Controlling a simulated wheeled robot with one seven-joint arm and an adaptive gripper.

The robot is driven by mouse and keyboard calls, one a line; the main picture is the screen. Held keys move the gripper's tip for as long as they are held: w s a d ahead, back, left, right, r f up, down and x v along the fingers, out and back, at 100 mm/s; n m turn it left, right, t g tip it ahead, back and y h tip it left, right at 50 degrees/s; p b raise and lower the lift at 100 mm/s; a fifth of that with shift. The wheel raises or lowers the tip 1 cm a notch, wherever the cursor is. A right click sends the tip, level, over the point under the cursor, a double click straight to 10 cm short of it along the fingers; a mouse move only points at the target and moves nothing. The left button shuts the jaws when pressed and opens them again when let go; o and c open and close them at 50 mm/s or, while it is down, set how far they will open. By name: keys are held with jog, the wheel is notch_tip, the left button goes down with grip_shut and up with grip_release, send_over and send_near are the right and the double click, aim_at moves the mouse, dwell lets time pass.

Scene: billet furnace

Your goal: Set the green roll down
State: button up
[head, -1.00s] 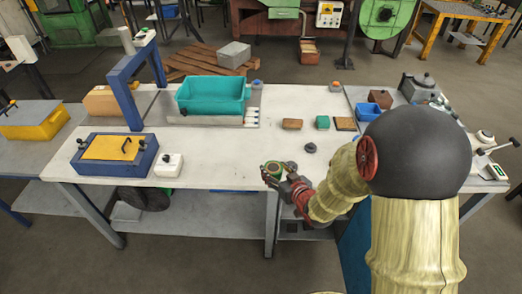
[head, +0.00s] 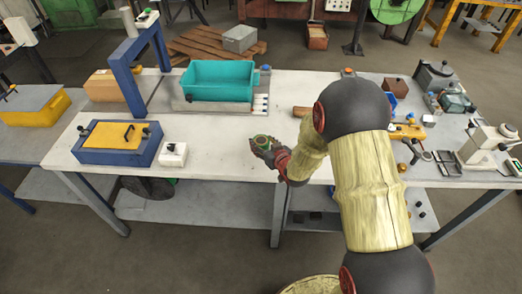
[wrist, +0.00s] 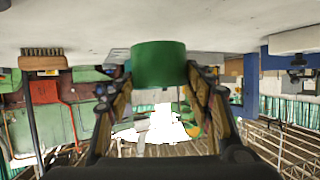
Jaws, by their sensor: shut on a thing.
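The green roll (head: 261,140) is held at the end of my gripper (head: 266,147), over the front middle part of the white table (head: 215,144). In the wrist view the green roll (wrist: 158,62) sits between the two fingers of my gripper (wrist: 158,82), with a finger against each side. The wrist picture appears upside down, with the pale tabletop (wrist: 225,22) along its top. I cannot tell whether the roll touches the table. My arm hides part of the table's right side.
A teal bin (head: 218,80) stands at the back. A blue box with a yellow lid (head: 117,142) and a white switch box (head: 173,154) are left of my gripper. A brush (wrist: 42,60) shows in the wrist view. Clear tabletop lies between the switch box and my gripper.

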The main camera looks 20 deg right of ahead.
jog(key=shift+w+a+f, duration=0.15)
jog(key=shift+w+f, duration=0.65)
jog(key=shift+f, duration=0.25)
jog(key=shift+f+b, duration=0.55)
jog(key=shift+f, duration=0.85)
jog(key=shift+f, duration=0.2)
jog(key=o, duration=1.2)
jog(key=shift+r, duration=0.1)
